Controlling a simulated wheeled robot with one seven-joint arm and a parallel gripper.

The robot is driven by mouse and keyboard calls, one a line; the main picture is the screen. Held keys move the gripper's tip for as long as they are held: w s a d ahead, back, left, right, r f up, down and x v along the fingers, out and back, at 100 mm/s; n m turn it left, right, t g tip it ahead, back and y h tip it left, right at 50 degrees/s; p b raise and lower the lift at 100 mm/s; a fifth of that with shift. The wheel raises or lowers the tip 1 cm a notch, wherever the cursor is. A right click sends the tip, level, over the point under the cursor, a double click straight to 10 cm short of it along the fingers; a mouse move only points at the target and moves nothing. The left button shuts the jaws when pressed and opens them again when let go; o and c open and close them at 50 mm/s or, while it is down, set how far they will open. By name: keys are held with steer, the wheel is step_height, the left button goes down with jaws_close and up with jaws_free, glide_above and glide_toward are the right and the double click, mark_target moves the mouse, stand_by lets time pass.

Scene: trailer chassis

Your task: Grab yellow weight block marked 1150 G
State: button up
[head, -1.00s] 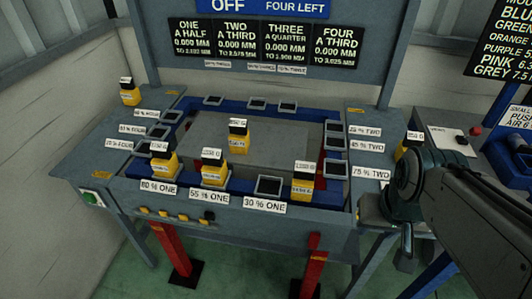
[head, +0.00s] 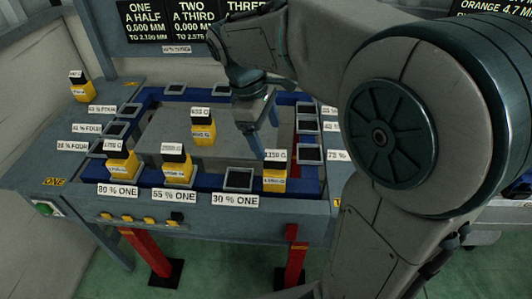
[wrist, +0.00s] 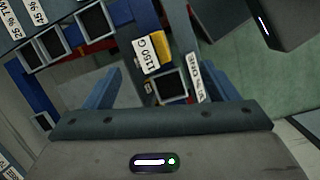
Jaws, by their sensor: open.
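The yellow weight block marked 1150 G (head: 275,186) has a black top and a white label. It stands at the right end of the front row in the head view. In the wrist view its label and a little yellow (wrist: 163,45) show between my fingers, beyond their tips. My gripper (head: 262,142) is open, above and just behind the block. Its two blue-grey fingers (wrist: 160,80) are spread in the wrist view, with nothing held. The gap between fingers and block is hard to judge.
Two other yellow blocks (head: 121,165) (head: 177,170) stand to the left in the front row. An empty socket (head: 238,179) lies between them and the 1150 G block. Another yellow block (head: 203,132) stands on the grey central plate (head: 165,140). One more (head: 79,91) is at far left.

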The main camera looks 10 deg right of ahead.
mark_target(272, 155)
steer(key=f+n, duration=0.1)
steer(key=f, duration=0.1)
steer(key=w+f+n+h+b, duration=0.1)
steer(key=f, duration=0.2)
steer(key=w+d+f+n, duration=0.1)
steer(key=f, duration=0.2)
steer(key=shift+w+d+g, duration=0.1)
steer(key=shift+w+g, duration=0.1)
steer(key=shift+g, duration=0.2)
steer(key=shift+b+x, duration=0.3)
steer(key=shift+x, duration=2.4)
steer(key=c, duration=1.6)
jaws_close()
